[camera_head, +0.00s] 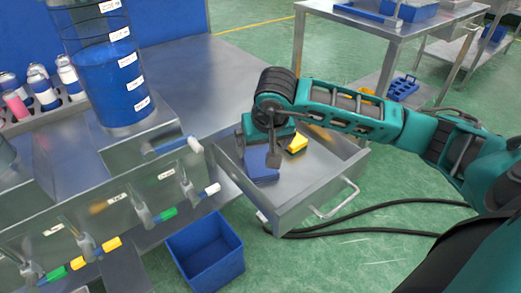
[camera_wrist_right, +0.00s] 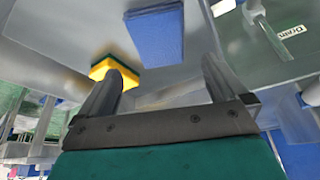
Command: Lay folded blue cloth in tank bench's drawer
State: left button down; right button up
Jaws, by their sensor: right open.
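The folded blue cloth (camera_head: 260,165) lies inside the open drawer (camera_head: 318,192) of the tank bench, toward the drawer's left side. In the right wrist view the cloth (camera_wrist_right: 155,40) is a flat blue rectangle beyond the fingertips, apart from them. My right gripper (camera_head: 273,156) is over the drawer at the cloth's right edge in the head view. In the right wrist view the gripper (camera_wrist_right: 162,75) has its two fingers spread, with nothing between them. My left gripper is not in view.
A yellow and green sponge (camera_head: 296,143) lies in the drawer close to the gripper. A blue bin (camera_head: 205,252) stands below the bench. A tank with blue liquid (camera_head: 110,75) and bottles (camera_head: 42,88) stand on the bench. Black cables (camera_head: 380,207) lie on the floor.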

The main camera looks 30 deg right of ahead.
jog(key=shift+v, duration=1.9)
